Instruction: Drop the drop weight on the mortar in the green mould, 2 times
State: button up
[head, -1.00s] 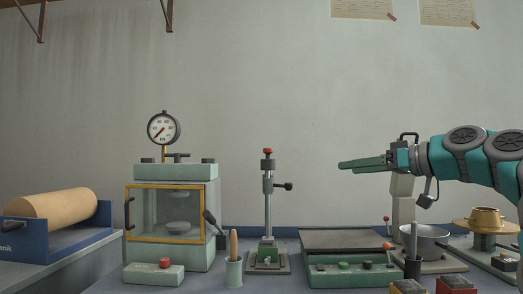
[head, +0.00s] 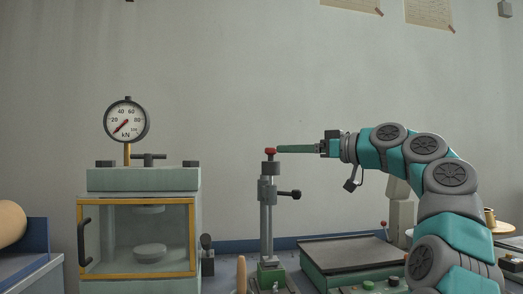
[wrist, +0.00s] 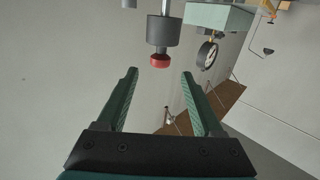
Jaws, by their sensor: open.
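The drop weight stand is a slim grey column (head: 266,225) with a black side knob (head: 291,194). At its top is a dark grey cylinder, which I take as the drop weight (head: 270,168), with a red knob (head: 270,152) above it. The green mould (head: 271,277) sits at the column's foot; the mortar inside cannot be made out. My gripper (head: 280,149) reaches in level from the right, its tips at the red knob. In the wrist view my gripper (wrist: 159,74) is open and empty, with the red knob (wrist: 160,61) centred just beyond the fingertips.
A press with a yellow-framed door (head: 137,237) and round gauge (head: 126,120) stands left of the column. A green control box with a dark plate (head: 345,252) lies to the right under my arm. The air above the column is clear.

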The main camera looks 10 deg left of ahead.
aim_at(271, 150)
jog(key=p+x, duration=0.1)
jog(key=x, duration=0.6)
jog(key=shift+f+p, duration=0.1)
jog(key=shift+p, duration=0.25)
grip_shut()
dwell(1.0)
